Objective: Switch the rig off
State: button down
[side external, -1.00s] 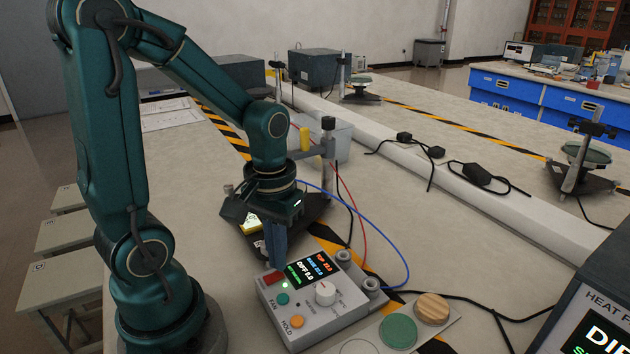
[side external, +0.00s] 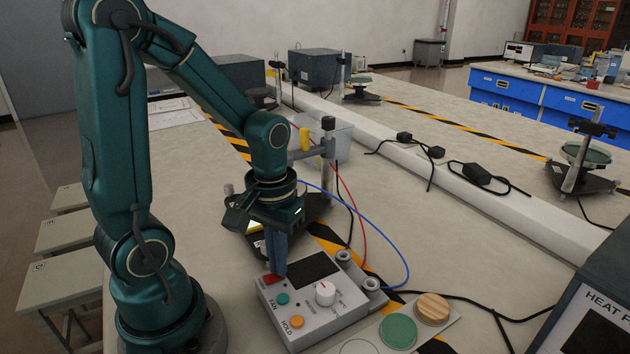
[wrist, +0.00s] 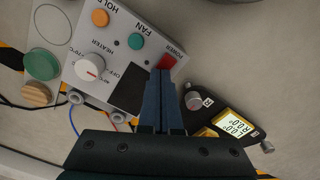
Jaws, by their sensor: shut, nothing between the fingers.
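The grey control box (side external: 337,322) stands on the bench with a dark, blank screen (side external: 314,268). The red POWER switch (side external: 272,280) is at its upper left corner. It also shows in the wrist view (wrist: 166,62), just beyond my fingertips. My gripper (side external: 277,272) is shut and empty, pointing down with its tips at the red switch; whether they touch it I cannot tell. A green FAN button (side external: 282,298), an orange HOLD button (side external: 297,321) and a white HEATER knob (side external: 325,293) are on the same panel. The heat display at the right edge (side external: 590,335) is also dark.
A card with a green disc (side external: 398,332) and a wooden disc (side external: 432,308) lies right of the box. Red and blue wires (side external: 399,252) run behind it. A black stand with a lit yellow readout (wrist: 236,123) sits beside the gripper. Bench to the left is clear.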

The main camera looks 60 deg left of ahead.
notch_tip(320, 180, up, 7)
dwell(0.8)
jog(key=s+d+r+m+t, duration=0.2)
jog(key=d+r+m+t, duration=0.1)
jog(key=d+m+t, duration=0.2)
jog(key=shift+d+r+m+t, duration=0.3)
jog(key=shift+d+r+m, duration=0.05)
jog(key=shift+d+m, duration=0.15)
